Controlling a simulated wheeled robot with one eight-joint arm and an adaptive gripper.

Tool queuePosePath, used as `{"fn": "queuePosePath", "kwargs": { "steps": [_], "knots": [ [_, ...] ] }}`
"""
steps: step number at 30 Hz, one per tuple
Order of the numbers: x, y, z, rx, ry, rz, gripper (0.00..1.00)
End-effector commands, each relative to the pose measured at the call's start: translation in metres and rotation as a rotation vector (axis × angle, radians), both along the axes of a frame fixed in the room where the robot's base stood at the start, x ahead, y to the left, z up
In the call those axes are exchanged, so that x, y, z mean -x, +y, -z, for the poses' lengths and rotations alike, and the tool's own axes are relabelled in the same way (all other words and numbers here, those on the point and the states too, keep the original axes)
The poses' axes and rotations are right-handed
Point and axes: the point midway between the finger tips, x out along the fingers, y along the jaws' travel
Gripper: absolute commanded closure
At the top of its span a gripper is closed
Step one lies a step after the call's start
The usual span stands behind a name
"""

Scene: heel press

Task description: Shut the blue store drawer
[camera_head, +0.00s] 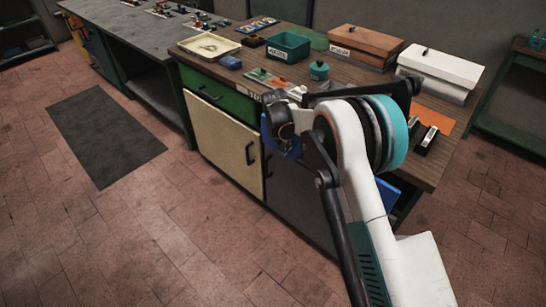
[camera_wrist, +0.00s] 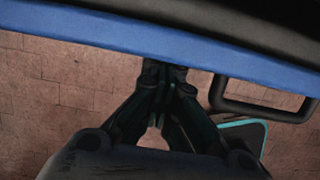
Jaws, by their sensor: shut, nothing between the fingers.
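The blue store drawer (camera_head: 394,196) shows as a small blue patch under the right end of the wooden worktop in the head view. My arm hides most of it, so how far it stands out cannot be told there. In the wrist view the blue drawer front (camera_wrist: 90,30) runs as a band across the top, with a dark area above it. Its black bar handle (camera_wrist: 262,112) is at the right. My gripper (camera_wrist: 164,68) is shut and empty. Its tips are at the band's lower edge, left of the handle; contact cannot be told. In the head view my arm hides the fingers.
The worktop (camera_head: 185,48) carries a cream tray (camera_head: 208,46), a teal bin (camera_head: 288,46), a brown box (camera_head: 365,42) and a white box (camera_head: 440,66). Below are a green drawer (camera_head: 215,92) and a cream door (camera_head: 222,135). The tiled floor in front is open, with a dark mat (camera_head: 105,135).

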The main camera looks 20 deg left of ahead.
Motion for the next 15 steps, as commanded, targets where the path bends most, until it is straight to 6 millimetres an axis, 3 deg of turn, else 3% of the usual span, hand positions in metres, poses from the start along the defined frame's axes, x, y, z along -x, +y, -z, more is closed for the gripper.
{"fn": "queuePosePath", "kwargs": {
  "steps": [6,15],
  "knots": [
    [-0.033,-0.012,0.000,0.001,0.000,0.001,1.00],
    [-0.048,-0.018,0.000,0.000,0.000,0.000,1.00]
  ]
}}
